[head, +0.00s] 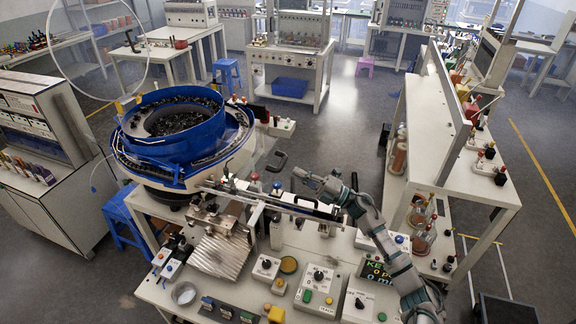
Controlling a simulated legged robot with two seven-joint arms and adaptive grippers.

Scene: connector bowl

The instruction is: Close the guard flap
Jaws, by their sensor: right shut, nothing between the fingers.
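The blue connector bowl (178,122) stands on its round white feeder at the left end of the bench, full of small dark parts. A feed track (275,200) runs from it to the right across the bench. A clear panel that looks like the guard flap rises beside the bowl, with a dark C-shaped handle (277,161) at its right edge. The panel seems raised; its outline is faint. My right gripper (299,174) is shut and empty, just right of and below the handle, with a small gap in the picture. My left gripper is out of view.
Control boxes with knobs and buttons (318,285) crowd the bench front. A ribbed metal block (222,252) sits left of them. A white shelf bench (436,130) stands to the right. Open grey floor (335,125) lies behind the bench.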

